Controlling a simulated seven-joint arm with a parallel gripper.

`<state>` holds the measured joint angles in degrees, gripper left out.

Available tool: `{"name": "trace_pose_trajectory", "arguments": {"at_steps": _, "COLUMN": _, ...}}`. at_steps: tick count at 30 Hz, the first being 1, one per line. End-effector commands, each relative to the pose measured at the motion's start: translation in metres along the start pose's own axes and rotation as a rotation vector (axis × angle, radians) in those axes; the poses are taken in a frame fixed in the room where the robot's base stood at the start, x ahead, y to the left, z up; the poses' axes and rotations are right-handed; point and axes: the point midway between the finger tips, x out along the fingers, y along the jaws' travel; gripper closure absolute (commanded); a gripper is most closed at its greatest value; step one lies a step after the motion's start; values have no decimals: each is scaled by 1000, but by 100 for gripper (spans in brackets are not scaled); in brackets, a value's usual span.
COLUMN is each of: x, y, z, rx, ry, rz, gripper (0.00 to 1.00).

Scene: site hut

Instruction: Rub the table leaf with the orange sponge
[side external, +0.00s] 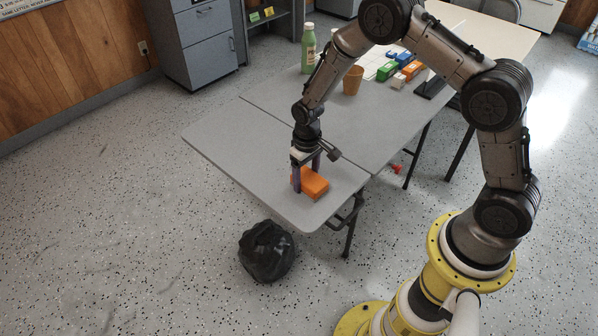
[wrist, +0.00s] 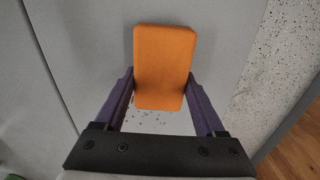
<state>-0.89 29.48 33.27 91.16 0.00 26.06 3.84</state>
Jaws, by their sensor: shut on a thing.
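The orange sponge (side external: 313,184) is a block low over the grey table leaf (side external: 240,150), near the leaf's front end. In the wrist view the orange sponge (wrist: 164,65) sits between the two purple fingers of my gripper (wrist: 163,98). My gripper (side external: 306,177) points down and is shut on the sponge's sides. I cannot tell whether the sponge's underside touches the leaf. In the wrist view, small dark specks (wrist: 150,120) show on a pale patch beside the sponge, on the gripper's side. The leaf (wrist: 80,40) also fills much of that view.
A seam divides the leaf from the rest of the table. Beyond it stand a green bottle (side external: 308,48), a tan cup (side external: 352,80) and several coloured boxes (side external: 388,70). A black bag (side external: 267,251) lies on the floor by the leaf. The leaf's left part is clear.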

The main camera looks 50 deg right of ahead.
Motion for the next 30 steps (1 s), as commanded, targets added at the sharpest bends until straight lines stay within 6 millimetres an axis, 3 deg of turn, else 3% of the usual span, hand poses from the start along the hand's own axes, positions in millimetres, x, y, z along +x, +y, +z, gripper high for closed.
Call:
{"name": "trace_pose_trajectory", "arguments": {"at_steps": 6, "x": 1, "y": 2, "z": 21, "rx": 1, "ry": -5, "rz": 0, "gripper": 73}}
{"name": "trace_pose_trajectory", "arguments": {"at_steps": 11, "x": 0, "y": 18, "z": 18, "rx": 3, "ry": -4, "rz": 0, "gripper": 73}}
{"name": "trace_pose_trajectory", "arguments": {"at_steps": 30, "x": 1, "y": 14, "z": -42, "rx": -1, "ry": 0, "rz": 0, "gripper": 73}}
